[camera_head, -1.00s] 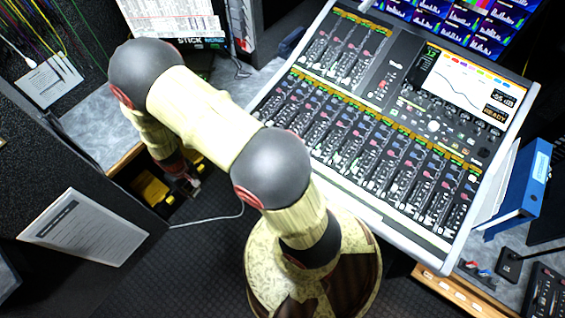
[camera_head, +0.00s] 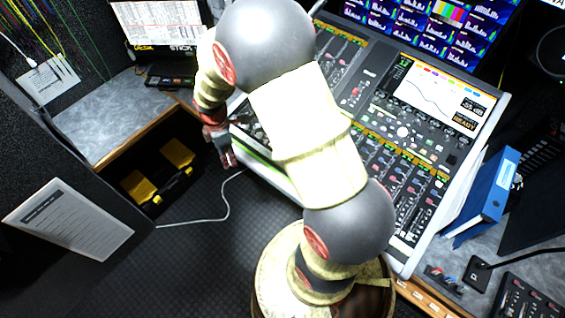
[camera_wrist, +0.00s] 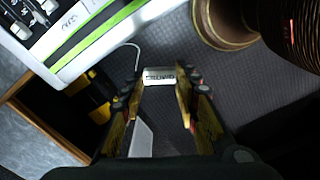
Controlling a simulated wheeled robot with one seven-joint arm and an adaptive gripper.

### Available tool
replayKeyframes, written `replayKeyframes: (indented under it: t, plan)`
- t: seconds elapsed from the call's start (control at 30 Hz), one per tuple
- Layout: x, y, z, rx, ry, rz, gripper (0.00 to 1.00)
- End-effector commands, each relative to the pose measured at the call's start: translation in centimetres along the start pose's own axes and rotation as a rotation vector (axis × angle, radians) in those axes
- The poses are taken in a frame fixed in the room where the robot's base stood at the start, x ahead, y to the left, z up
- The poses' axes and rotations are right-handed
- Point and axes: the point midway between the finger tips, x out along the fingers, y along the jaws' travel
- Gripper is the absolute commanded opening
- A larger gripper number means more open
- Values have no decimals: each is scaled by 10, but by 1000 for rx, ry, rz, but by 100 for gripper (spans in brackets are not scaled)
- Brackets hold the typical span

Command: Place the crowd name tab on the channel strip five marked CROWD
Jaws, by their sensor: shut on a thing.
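The crowd name tab (camera_wrist: 159,76) is a small white plate with dark lettering that seems to read CROWD. In the wrist view it sits between the fingertips of my gripper (camera_wrist: 158,84), which is shut on it. In the head view my gripper (camera_head: 227,158) hangs in the air at the front left edge of the mixing console (camera_head: 402,262), and the tab cannot be made out there. My arm crosses the left and middle of the console and hides many channel strips, so I cannot pick out strip five. The console's green-striped edge shows in the wrist view (camera_wrist: 97,38).
A black and yellow toolbox (camera_head: 178,153) stands on the floor left of my gripper, under a grey desk (camera_head: 105,120). A white cable (camera_head: 222,205) lies on the open floor. A blue binder (camera_head: 490,190) stands right of the console, and screens (camera_head: 425,25) stand behind it.

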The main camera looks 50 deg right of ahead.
Motion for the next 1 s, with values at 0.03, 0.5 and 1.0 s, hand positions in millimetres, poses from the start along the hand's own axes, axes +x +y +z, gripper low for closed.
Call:
replayKeyframes:
  t: [0.03,0.5,1.0]
  plan:
    - [-14,0,7,-66,1,6,14]
    - [-72,-15,42,-497,0,0,14]
    - [-24,-37,136,-501,1,-3,14]
